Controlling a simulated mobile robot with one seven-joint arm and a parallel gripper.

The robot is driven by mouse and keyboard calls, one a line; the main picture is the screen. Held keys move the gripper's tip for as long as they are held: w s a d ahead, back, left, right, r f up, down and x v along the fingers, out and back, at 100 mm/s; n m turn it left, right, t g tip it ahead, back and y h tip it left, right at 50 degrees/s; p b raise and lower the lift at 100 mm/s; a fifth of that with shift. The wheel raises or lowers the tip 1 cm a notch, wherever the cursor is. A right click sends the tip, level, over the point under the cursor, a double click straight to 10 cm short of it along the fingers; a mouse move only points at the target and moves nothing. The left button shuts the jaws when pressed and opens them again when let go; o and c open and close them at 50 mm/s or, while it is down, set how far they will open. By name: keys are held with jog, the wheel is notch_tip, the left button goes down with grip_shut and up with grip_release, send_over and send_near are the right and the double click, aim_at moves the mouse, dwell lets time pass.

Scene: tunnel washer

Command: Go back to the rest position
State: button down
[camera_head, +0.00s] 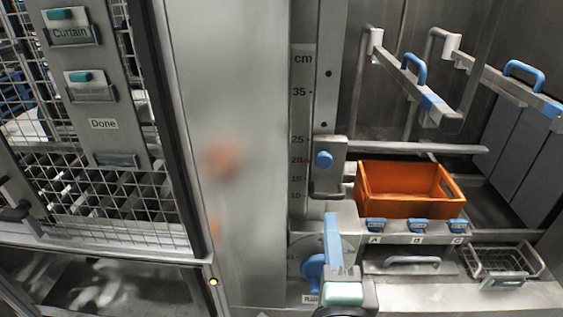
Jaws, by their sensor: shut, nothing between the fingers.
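My gripper (341,272) shows at the bottom edge, right of centre, with its pale green block and dark wrist partly cut off by the frame. Its fingers are shut and hold nothing. It is in front of a round dial plate with a blue knob (313,270), overlapping part of it in the picture. I cannot tell the gap between them.
An orange bin (411,190) stands on the right, behind a row of blue-tabbed labels A, B and C. A wire basket (500,264) is at lower right. Rails with blue handles (414,68) hang above. A wire-mesh door (120,205) fills the left.

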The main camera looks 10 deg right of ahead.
jog(key=a+r+n+t+y+b, duration=0.1)
jog(key=a+r+n+t, duration=0.25)
jog(key=r+n, duration=0.45)
jog(key=a+r+n+t+y+b, duration=0.15)
jog(key=a+r+n, duration=0.3)
jog(key=r, duration=0.75)
jog(key=s+a+r+n+t+y, duration=0.1)
jog(key=s+a+r+n+t, duration=0.1)
jog(key=r, duration=0.4)
jog(key=s+a+r+n+t+y, duration=0.1)
jog(key=s+a+r+n+t, duration=0.2)
jog(key=r+n, duration=0.3)
jog(key=shift+s+a+n, duration=0.25)
jog(key=shift+a+n, duration=0.1)
jog(key=shift+a, duration=0.3)
jog(key=shift+r+y, duration=0.1)
jog(key=shift+y, duration=0.15)
